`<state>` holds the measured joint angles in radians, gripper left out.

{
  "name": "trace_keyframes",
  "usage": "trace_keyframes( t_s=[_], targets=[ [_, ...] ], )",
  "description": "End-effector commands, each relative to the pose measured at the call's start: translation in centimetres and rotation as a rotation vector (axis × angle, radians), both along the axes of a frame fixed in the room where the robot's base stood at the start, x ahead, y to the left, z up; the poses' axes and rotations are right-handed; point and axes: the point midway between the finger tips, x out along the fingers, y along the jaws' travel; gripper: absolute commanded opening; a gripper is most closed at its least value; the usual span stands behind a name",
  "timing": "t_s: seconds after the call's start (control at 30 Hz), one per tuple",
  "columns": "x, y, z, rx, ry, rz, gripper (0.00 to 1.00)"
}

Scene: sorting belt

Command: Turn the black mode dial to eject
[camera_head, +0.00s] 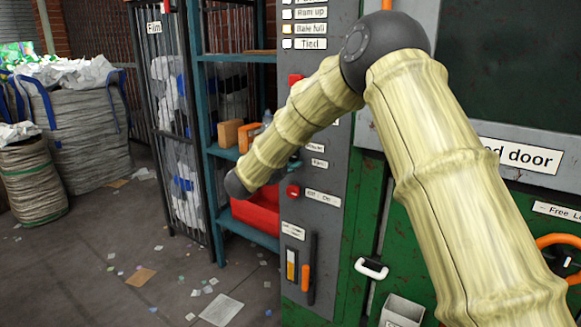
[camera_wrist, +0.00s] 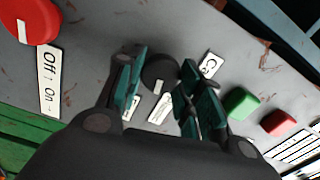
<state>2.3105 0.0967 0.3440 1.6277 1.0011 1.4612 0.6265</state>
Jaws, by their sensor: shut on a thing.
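The black mode dial (camera_wrist: 154,72) sits on the grey control panel in the wrist view, with a white mark on its face. My gripper (camera_wrist: 160,86) has its teal fingertips on either side of the dial and is shut on it. White labels stand around the dial. One label (camera_wrist: 209,65) at its upper right begins with "C"; another (camera_wrist: 160,108) shows between the fingers. The fingers partly cover the labels, so I cannot read which one says eject or which one the mark points to. In the head view my arm hides the dial.
In the wrist view, a red switch (camera_wrist: 30,18) with an Off/On label lies left of the dial; green (camera_wrist: 241,102) and red (camera_wrist: 279,123) buttons lie right. In the head view, an orange-handled lever (camera_head: 305,278) is lower on the panel. A shelf (camera_head: 250,232) stands left of it.

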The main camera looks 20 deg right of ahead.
Motion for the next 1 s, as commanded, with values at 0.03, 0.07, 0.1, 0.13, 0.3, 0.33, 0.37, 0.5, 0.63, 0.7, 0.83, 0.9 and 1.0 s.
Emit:
trace_keyframes(
  t_s=[0.03,0.07,0.1,0.13,0.3,0.33,0.37,0.5,0.63,0.7,0.83,0.9,1.0],
  targets=[
    [-0.07,-0.10,-0.69,0.026,-0.028,-0.001,0.12],
    [-0.07,-0.09,-0.70,0.041,-0.048,-0.001,0.12],
    [-0.07,-0.09,-0.70,0.061,-0.072,-0.002,0.12],
    [-0.07,-0.08,-0.69,0.075,-0.090,-0.002,0.12],
    [-0.08,-0.08,-0.61,0.141,-0.178,-0.002,0.12],
    [-0.09,-0.07,-0.59,0.150,-0.190,-0.002,0.12],
    [-0.08,-0.05,-0.58,0.159,-0.202,-0.001,0.12],
    [-0.09,-0.09,-0.57,0.194,-0.243,-0.002,0.12],
    [-0.09,-0.08,-0.53,0.212,-0.266,-0.002,0.12],
    [-0.10,-0.06,-0.51,0.218,-0.274,-0.002,0.12],
    [-0.10,-0.04,-0.48,0.223,-0.280,-0.002,0.12],
    [-0.10,-0.04,-0.48,0.223,-0.280,-0.002,0.12],
    [-0.11,-0.03,-0.49,0.224,-0.279,-0.003,0.12]
  ],
)
